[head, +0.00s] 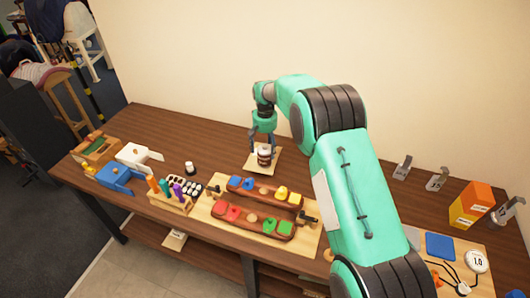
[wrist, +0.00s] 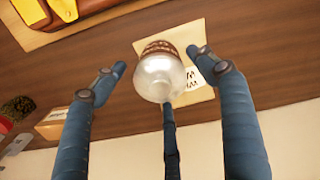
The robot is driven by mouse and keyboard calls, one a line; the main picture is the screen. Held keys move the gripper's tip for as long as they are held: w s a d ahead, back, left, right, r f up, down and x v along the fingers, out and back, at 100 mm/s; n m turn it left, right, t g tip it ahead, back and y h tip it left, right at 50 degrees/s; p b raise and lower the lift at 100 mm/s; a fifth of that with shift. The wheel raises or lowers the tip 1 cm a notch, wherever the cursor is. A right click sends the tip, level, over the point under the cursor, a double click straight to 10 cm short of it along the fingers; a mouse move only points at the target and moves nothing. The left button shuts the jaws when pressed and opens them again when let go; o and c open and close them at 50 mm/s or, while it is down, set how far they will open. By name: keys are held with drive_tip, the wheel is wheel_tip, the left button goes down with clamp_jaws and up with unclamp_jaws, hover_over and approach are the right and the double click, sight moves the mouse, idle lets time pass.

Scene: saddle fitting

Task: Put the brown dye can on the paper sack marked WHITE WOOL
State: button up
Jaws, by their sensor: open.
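The brown dye can (head: 264,155), with a pale lid, appears to stand upright on the paper sack (head: 275,168) at the back middle of the table. In the wrist view the can (wrist: 160,76) shows its pale lid towards me and its brown body behind it. The sack (wrist: 200,54) lies flat under it, with dark lettering partly visible beside the can. My gripper (head: 263,142) is open at the can, and in the wrist view its fingers (wrist: 157,62) are spread on either side with gaps to the can.
In front lies a board (head: 222,208) with two brown curved pieces carrying coloured blocks. To the left are a rack of coloured tools (head: 172,194), a small dark pot with a white lid (head: 190,168) and blue and white holders. An orange box (head: 471,204) stands at right.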

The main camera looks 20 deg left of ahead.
wheel_tip(320, 180, up, 9)
drive_tip(key=shift+f, duration=0.1)
idle(0.3)
drive_tip(key=shift+d, duration=0.1)
idle(0.8)
